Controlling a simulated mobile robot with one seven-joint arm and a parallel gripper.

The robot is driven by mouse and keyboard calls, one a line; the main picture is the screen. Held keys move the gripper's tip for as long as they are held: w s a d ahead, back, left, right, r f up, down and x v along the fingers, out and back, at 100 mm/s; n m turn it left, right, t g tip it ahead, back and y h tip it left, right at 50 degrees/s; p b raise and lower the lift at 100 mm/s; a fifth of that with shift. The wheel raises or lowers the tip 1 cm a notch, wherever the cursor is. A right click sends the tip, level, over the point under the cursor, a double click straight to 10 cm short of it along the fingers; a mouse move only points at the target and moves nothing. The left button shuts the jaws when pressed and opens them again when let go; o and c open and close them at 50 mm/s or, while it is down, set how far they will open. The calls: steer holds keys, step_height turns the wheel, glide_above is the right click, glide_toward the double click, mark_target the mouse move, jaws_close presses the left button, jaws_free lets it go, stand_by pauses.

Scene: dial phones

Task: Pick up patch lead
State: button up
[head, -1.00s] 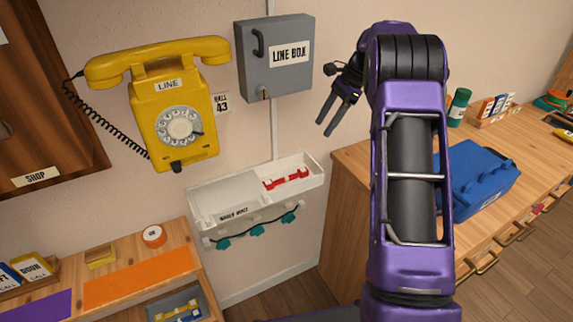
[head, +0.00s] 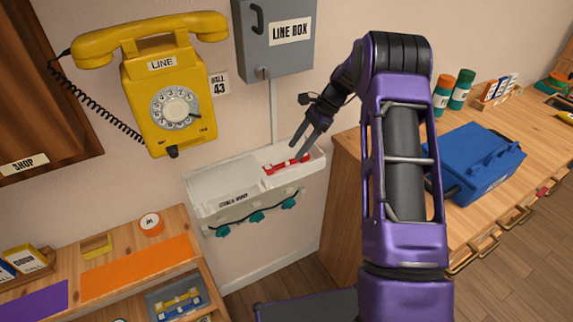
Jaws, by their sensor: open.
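A short red piece (head: 288,163), which looks like a patch lead, lies in the right compartment of the white wall tray (head: 222,207). My gripper (head: 301,145) is open, its two fingers pointing down and left just above the red piece. In this view the fingertips overlap the piece's right part; I cannot tell whether they touch it. Nothing shows between the fingers. A dark cord with teal clips (head: 257,216) hangs along the tray's front. Similar yellow and blue pieces (head: 178,303) lie in a grey bin at the lower left.
The grey line box (head: 275,40) is on the wall above the tray, with the yellow dial phone (head: 165,85) to its left. A wooden counter (head: 345,165) with a blue toolbox (head: 475,160) stands at the right. A lower wooden shelf (head: 190,235) is at the left.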

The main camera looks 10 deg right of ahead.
mark_target(287, 161)
steer(key=shift+w+d+b+x, duration=0.1)
steer(key=shift+w+b+x, duration=0.1)
steer(key=shift+x, duration=1.1)
steer(key=shift+w+d+b+x, duration=0.15)
steer(key=shift+w+x, duration=0.05)
steer(key=shift+x, duration=1.15)
steer(key=shift+f, duration=0.2)
jaws_close()
